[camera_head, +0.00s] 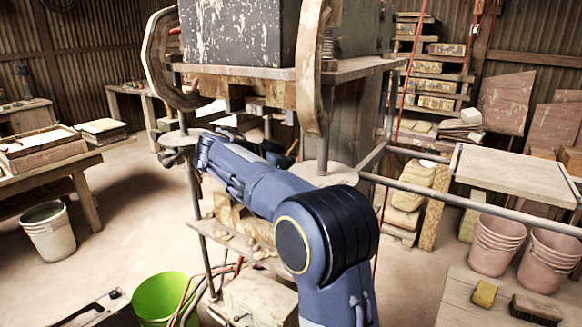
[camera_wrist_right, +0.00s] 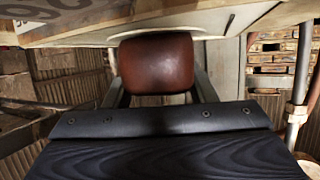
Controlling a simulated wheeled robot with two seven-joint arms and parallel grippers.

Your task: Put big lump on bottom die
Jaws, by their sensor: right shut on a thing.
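The big lump (camera_wrist_right: 155,62) is a smooth reddish-brown block with rounded edges, seen in the right wrist view. My right gripper (camera_wrist_right: 160,94) is shut on it, with a finger on each side. A pale board or plate (camera_wrist_right: 70,33) with dark markings is close above and behind the lump. In the head view my right arm reaches into the tile press (camera_head: 345,69), below its heavy upper block. The gripper and lump cannot be made out there. I cannot clearly make out the bottom die in either view. My left gripper is not in view.
The press frame has curved side pieces (camera_head: 312,70) and metal posts close to my arm. A rail (camera_head: 470,204) runs to the right. A green bucket (camera_head: 165,297) stands at the front. A bench holds a yellow sponge (camera_head: 484,293) and a brush (camera_head: 536,309).

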